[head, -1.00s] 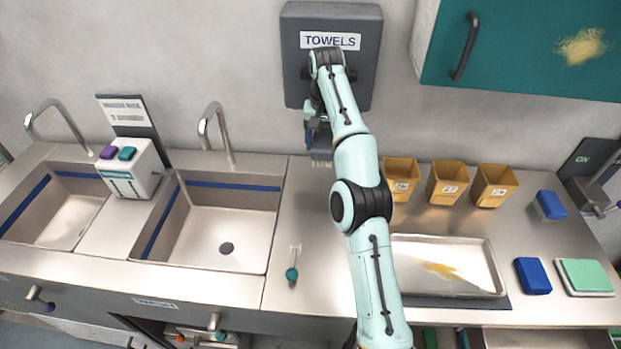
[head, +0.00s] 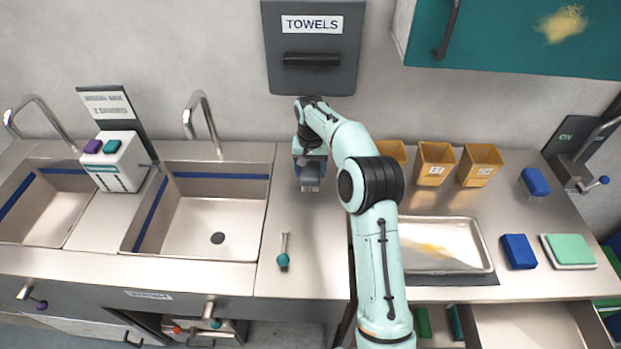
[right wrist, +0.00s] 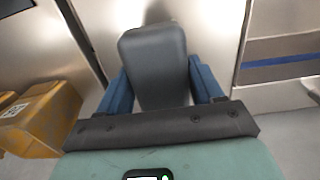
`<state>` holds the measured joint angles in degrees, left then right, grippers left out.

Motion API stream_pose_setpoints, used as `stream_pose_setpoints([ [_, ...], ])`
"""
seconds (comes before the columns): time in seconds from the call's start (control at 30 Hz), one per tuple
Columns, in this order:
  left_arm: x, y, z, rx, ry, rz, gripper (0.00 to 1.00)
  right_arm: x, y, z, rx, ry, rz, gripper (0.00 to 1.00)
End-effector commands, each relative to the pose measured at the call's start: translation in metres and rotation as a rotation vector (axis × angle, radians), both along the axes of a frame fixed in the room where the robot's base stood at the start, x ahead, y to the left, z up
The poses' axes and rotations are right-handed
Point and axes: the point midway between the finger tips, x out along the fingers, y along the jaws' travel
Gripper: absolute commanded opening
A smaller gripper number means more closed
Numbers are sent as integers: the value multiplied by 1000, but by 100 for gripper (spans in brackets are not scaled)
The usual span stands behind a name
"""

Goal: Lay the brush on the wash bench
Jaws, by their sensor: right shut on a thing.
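My right gripper (head: 310,172) hangs over the steel wash bench (head: 262,235), right of the right sink and below the towel dispenser. Its blue fingers are shut on a dark grey, block-shaped thing, which I take to be the brush (head: 311,187). In the right wrist view, the brush (right wrist: 155,60) sits between both fingers of the gripper (right wrist: 163,88). Its underside is mostly hidden, and I cannot tell whether it touches the bench. My left gripper is not in view.
A teal-knobbed lever (head: 283,258) stands on the bench in front of the gripper. The right sink (head: 205,215) is to the left. Yellow bins (head: 434,165) and a steel tray (head: 440,240) are to the right. The towel dispenser (head: 312,75) hangs behind.

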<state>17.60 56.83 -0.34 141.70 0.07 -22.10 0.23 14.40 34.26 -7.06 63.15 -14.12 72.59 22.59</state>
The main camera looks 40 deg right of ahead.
Motion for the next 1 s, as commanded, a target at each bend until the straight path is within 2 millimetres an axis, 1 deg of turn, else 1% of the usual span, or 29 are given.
stream_pose_setpoints([
  [0.07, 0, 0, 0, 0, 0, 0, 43, 0, 0, -5, 0, 0, 0, 33],
  [0.23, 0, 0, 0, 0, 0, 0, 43, 0, 0, -31, 1, 2, 0, 33],
  [0.33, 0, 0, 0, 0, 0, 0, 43, 0, 0, -42, 0, 0, 0, 33],
  [0.77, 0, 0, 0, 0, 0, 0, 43, 0, 0, -48, 1, -1, 0, 33],
  [0.8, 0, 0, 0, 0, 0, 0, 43, 0, 0, -49, 0, 0, 0, 69],
  [0.87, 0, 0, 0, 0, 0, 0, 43, 0, 0, -49, 1, -1, 0, 89],
  [0.9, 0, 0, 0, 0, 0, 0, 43, 0, 0, -49, 1, -1, 0, 91],
  [1.0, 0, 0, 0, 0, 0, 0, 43, 0, 0, -48, 1, -1, 0, 91],
])
